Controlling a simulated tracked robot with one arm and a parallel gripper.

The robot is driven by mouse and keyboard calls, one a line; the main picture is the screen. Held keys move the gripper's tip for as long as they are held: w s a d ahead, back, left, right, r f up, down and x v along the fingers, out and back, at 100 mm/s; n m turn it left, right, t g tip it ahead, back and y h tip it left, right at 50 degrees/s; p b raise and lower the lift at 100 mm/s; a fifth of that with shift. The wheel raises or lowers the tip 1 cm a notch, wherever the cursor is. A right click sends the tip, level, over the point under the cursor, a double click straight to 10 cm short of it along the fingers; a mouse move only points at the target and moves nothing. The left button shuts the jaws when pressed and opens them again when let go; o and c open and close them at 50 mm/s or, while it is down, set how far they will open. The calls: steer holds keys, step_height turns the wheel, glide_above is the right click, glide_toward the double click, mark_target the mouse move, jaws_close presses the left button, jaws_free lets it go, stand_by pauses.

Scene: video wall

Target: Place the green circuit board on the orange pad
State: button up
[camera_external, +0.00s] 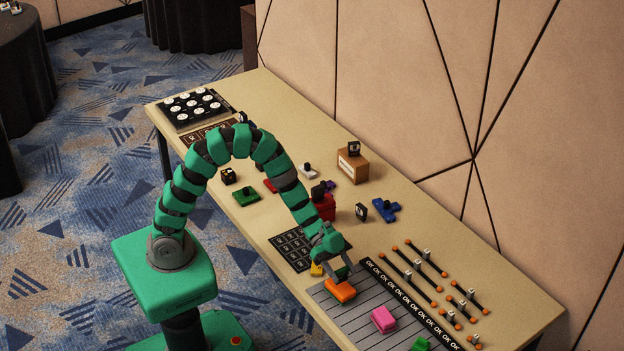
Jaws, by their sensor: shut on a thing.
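The fingers partly hide the board. The orange pad (340,290) is a small rounded orange block at the top end of a grey lined area. The board is directly over the orange pad; I cannot tell whether they touch.
A pink block (384,320) and a bright green block (421,344) stand further along the lined area. Another green piece with a black knob (246,197) lies farther back. A red box (323,207), a yellow piece (316,269) and a black grid mat (291,248) are close behind my gripper.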

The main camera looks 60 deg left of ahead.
steer(key=shift+f+b, duration=0.7)
steer(key=shift+f, duration=0.25)
steer(key=shift+f, duration=0.1)
steer(key=o, duration=0.9)
steer(key=shift+o, duration=0.2)
steer(key=shift+a+r, duration=0.4)
steer(key=shift+a, duration=0.05)
steer(key=p+v, duration=0.2)
steer(key=v, duration=0.9)
steer(key=shift+a+f, duration=0.1)
